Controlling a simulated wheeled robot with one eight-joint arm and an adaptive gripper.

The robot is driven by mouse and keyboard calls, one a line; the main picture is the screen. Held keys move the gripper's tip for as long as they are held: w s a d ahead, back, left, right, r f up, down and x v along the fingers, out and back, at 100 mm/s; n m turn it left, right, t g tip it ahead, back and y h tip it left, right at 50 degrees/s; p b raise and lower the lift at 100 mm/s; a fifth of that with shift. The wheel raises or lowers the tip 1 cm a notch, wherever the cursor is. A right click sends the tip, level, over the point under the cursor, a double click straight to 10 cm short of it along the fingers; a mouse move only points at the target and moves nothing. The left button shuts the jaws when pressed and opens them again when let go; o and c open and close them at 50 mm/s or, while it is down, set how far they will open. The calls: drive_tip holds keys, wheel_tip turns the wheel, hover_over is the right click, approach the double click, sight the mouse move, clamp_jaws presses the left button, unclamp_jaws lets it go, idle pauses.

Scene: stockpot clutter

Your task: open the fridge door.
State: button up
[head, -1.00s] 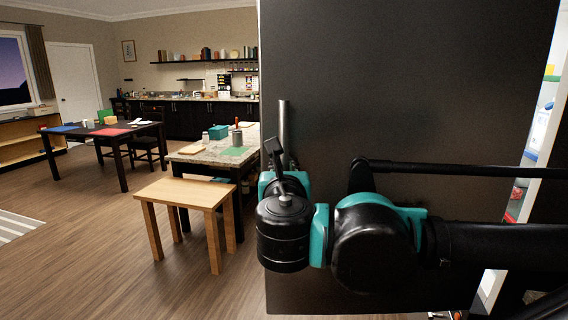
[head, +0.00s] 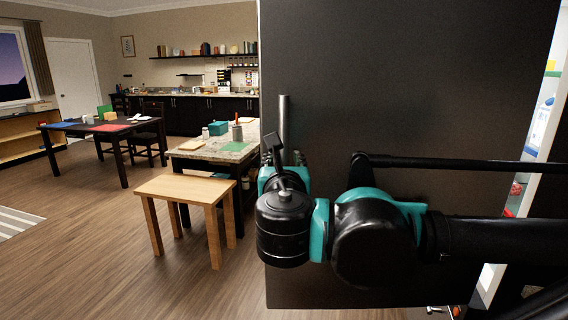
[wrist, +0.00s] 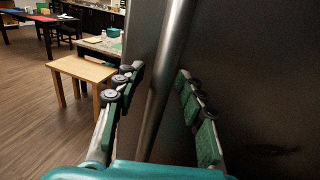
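The fridge door (head: 420,90) is a large dark panel filling the right half of the head view. It stands open, with a lit interior showing past its right edge. Its vertical metal bar handle (head: 284,122) is near the door's left edge. In the wrist view the handle (wrist: 166,75) runs between the two fingers of my gripper (wrist: 159,76). The fingers are spread apart, one on each side, with visible gaps to the bar. In the head view my wrist hides the handle's lower part and most of the fingers.
Inside the fridge, shelves with items (head: 541,122) show at the right. A wooden stool (head: 185,188) and a stone-topped counter (head: 215,155) stand left of the door. A dark table (head: 95,130) is farther back.

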drive_tip(key=shift+s+a, duration=0.15)
drive_tip(key=shift+s, duration=3.55)
